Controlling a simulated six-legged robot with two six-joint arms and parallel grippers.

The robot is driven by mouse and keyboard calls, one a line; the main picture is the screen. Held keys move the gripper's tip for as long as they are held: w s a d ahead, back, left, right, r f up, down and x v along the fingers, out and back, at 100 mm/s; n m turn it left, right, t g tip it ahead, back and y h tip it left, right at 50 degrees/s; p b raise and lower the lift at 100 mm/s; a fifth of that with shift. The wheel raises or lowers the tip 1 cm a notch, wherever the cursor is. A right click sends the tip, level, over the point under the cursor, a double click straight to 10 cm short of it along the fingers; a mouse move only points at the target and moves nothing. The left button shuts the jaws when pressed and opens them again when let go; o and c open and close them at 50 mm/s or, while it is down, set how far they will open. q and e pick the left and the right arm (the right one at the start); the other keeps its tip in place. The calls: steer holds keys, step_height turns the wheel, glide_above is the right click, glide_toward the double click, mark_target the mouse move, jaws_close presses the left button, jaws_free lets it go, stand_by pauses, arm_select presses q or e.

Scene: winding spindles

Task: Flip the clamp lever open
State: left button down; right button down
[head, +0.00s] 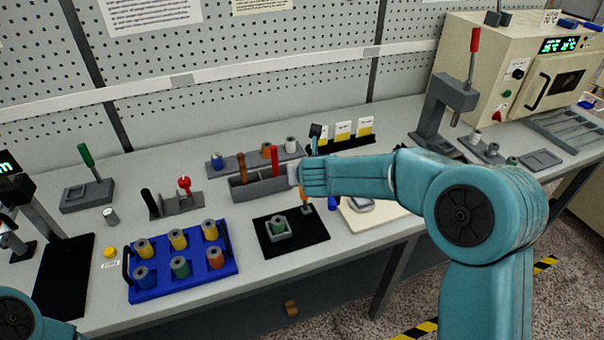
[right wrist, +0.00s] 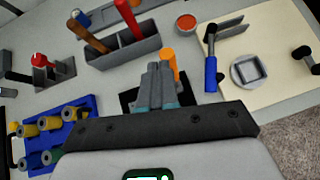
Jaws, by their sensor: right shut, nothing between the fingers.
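The clamp has a blue-handled lever (right wrist: 210,75) and stands on the cream board (right wrist: 268,87), beside a square grey tray-like part (right wrist: 250,70). In the head view the blue handle (head: 332,203) shows just below my right wrist, and my arm hides most of the clamp. In the right wrist view my right gripper (right wrist: 160,70) is shut and empty, to the left of the blue handle and apart from it. An orange handle (right wrist: 171,62) stands just beyond its fingertips. Only a joint of my left arm shows at the lower left of the head view; its gripper is out of view.
A black mat (head: 308,236) bears a grey holder with a green spool. A blue tray (head: 225,264) holds several spools. A press with a red handle (head: 474,40) stands right.

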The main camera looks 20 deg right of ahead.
step_height(320, 180, up, 8)
steer(key=s+p, duration=0.1)
steer(key=s, duration=0.1)
steer(key=shift+s+a+r+p, duration=0.15)
steer(key=shift+a+p, duration=0.25)
